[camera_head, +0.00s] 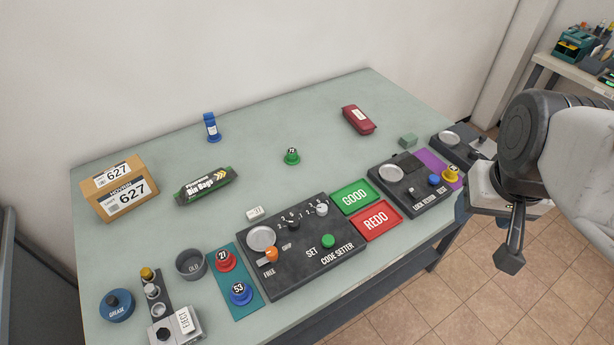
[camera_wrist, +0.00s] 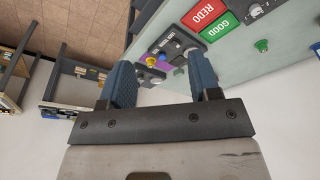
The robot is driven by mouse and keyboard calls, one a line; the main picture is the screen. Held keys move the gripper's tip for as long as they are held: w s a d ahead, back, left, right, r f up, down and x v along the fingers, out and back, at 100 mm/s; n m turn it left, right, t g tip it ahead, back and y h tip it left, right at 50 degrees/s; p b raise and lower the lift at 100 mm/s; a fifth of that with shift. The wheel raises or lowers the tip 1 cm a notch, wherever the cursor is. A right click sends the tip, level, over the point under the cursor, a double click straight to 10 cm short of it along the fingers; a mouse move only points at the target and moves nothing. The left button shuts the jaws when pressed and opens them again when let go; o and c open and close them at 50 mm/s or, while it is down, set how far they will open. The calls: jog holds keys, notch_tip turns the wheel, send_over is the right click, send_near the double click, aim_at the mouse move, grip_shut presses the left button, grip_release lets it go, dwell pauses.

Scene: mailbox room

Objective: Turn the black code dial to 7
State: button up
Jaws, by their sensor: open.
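The black code dial (camera_head: 293,224) stands on the dark code setter panel (camera_head: 284,279), with small numbers around it that are too small to read surely. A pale dial (camera_head: 321,210) stands to its right. My gripper (camera_head: 498,205) is off the table's right edge in the head view, well away from the dial. In the wrist view my gripper (camera_wrist: 160,78) is open and empty, its two blue-grey fingers apart. A corner of the code setter panel shows at the top of the wrist view (camera_wrist: 270,8); the black dial is not clear there.
Beside the panel lie a green GOOD tray (camera_head: 353,197) and a red REDO tray (camera_head: 377,219). A second dark panel (camera_head: 412,192) stands right of them. An orange lever (camera_head: 271,255) and green SET button (camera_head: 327,241) are near the dial. The table's back middle is mostly clear.

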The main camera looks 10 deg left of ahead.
jog(key=w+a+f+n, duration=0.4)
jog(key=w+a+n, duration=0.3)
jog(key=a, duration=0.1)
jog(key=n+g, duration=0.3)
jog(key=n, duration=1.2)
send_over(294, 222)
notch_tip(294, 222, down, 16)
jog(key=shift+f, duration=0.1)
jog(key=shift+f, duration=3.9)
jog(key=c, duration=0.9)
